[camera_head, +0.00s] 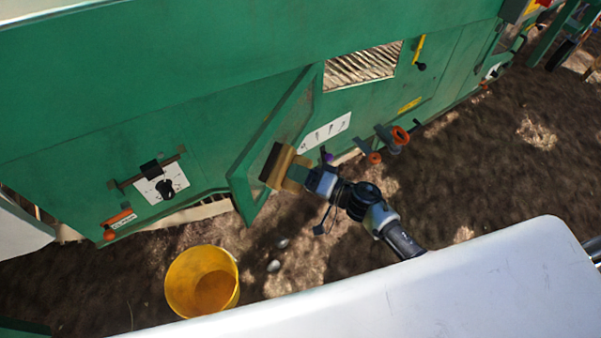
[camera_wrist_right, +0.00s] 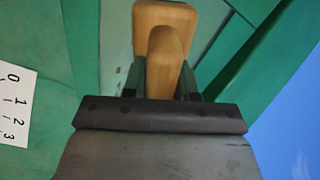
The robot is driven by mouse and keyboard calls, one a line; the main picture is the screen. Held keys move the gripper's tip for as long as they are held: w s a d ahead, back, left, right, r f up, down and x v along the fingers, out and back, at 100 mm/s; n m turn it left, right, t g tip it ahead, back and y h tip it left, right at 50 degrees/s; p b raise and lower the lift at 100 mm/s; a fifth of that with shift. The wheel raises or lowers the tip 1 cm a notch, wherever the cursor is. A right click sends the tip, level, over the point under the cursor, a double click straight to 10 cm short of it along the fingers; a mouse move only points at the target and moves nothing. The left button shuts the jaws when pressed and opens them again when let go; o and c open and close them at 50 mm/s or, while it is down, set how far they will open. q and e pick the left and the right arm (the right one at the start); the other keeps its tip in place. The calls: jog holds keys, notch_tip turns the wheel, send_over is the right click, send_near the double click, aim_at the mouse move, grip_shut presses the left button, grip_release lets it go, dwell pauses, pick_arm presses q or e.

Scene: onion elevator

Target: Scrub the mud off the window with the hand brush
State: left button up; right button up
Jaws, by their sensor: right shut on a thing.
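The hand brush (camera_head: 283,167) has a pale wooden body and a dark bristle side. My right gripper (camera_head: 299,175) is shut on it. In the right wrist view the brush's wooden handle (camera_wrist_right: 165,40) sits between the two fingers of the gripper (camera_wrist_right: 164,82). The window is a greyish pane (camera_head: 292,116) in a green frame that stands out from the machine's side. The bristle side faces the pane and frame, close to them; I cannot tell whether it touches. Part of the pane is hidden behind the brush, and mud on it cannot be made out. My left gripper is out of view.
A yellow bucket (camera_head: 202,281) stands on the brown ground below the frame. Small pale lumps (camera_head: 274,266) lie beside it. The green machine (camera_head: 100,120) fills the back, with orange-ended levers (camera_head: 400,135) to the right of the frame and a dial plate (camera_head: 160,185) to the left.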

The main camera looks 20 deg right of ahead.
jog(key=shift+w+a, duration=0.45)
jog(key=shift+a, duration=0.05)
dwell(0.6)
